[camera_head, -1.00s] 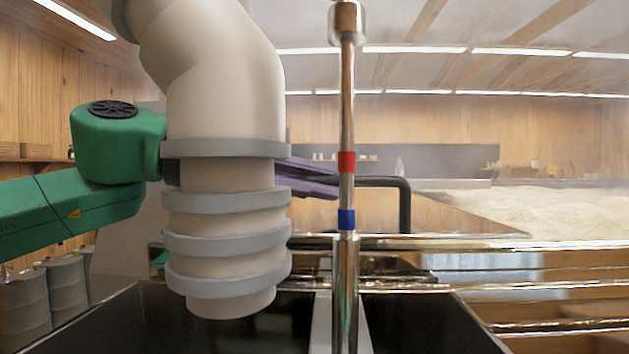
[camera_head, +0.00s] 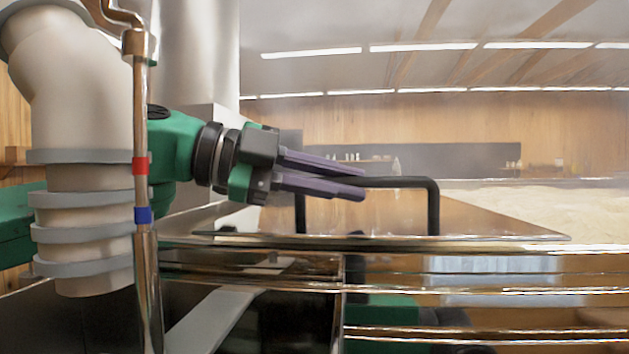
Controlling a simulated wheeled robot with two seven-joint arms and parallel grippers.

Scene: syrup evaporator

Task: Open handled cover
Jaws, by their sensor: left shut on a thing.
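The handled cover (camera_head: 485,216) is a flat, thin-edged, brownish panel in the middle of the head view. Its black bar handle (camera_head: 433,205) rises in an angular arch above it. My left gripper (camera_head: 322,180), with purple fingers, comes in from the left and is shut on the left part of the handle's top bar. The fingers hide part of the handle. The cover's edge lies close above the metal rails. My right gripper does not show.
A thick beige pipe with grey rings (camera_head: 84,215) and a thin metal rod (camera_head: 147,270) with red and blue bands stand at the left. Shiny metal rails (camera_head: 480,280) cross the front. A pale foamy surface (camera_head: 570,210) lies at the right.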

